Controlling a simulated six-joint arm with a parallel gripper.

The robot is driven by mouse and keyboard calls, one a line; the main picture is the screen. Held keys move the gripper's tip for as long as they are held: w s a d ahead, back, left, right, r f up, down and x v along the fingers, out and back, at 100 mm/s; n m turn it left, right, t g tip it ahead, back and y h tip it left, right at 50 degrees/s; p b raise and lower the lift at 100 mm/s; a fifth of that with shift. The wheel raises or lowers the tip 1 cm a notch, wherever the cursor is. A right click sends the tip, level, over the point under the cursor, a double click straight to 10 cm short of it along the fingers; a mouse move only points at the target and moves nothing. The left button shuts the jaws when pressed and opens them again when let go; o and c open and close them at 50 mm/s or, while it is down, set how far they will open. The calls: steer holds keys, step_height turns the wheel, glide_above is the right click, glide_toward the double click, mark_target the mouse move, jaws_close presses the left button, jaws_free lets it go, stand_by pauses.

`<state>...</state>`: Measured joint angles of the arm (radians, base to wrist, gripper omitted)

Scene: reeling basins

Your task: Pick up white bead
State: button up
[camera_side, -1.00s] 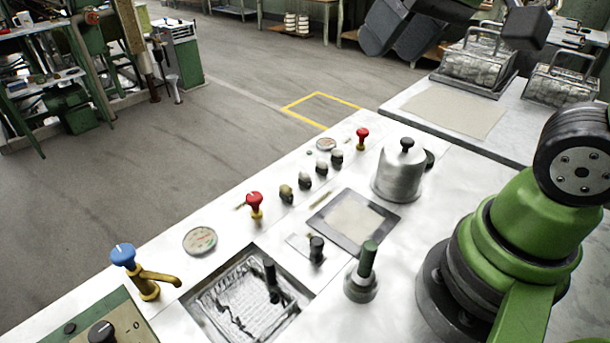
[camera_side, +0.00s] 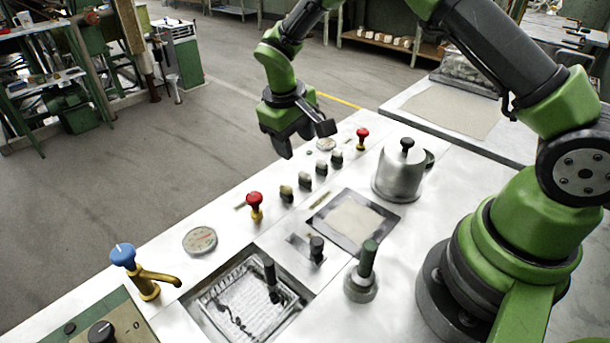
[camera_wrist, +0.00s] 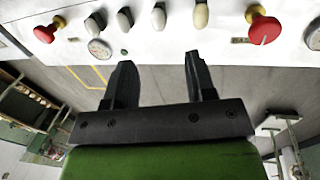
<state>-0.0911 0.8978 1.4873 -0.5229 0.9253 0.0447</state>
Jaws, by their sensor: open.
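No separate white bead stands out clearly. A row of several small rounded knobs or beads lines the far side of the white counter; a pale one (camera_side: 306,180) is in the middle of the row and a whitish one (camera_wrist: 158,17) shows at the top of the wrist view. I cannot tell which, if any, is the white bead. My gripper (camera_side: 306,141) hangs past the counter's far edge, near the row. Its two dark fingers stand apart with nothing between them; in the wrist view my gripper (camera_wrist: 158,62) has floor behind the gap.
Red knobs (camera_side: 255,205) (camera_side: 362,137) flank the row. A metal pot (camera_side: 398,175), a dark-framed pad (camera_side: 355,221) and a green-topped post (camera_side: 366,262) stand closer to my base. A sunken basin (camera_side: 205,303) and a blue-handled tap (camera_side: 123,255) are nearer the camera.

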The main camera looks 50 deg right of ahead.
mark_target(305, 173)
steer(key=f, duration=0.2)
steer(key=d+f, duration=0.1)
steer(key=f, duration=0.5)
steer(key=shift+s+d+f, duration=0.1)
steer(key=shift+s+d, duration=0.25)
steer(key=shift+s, duration=0.05)
jaws_close()
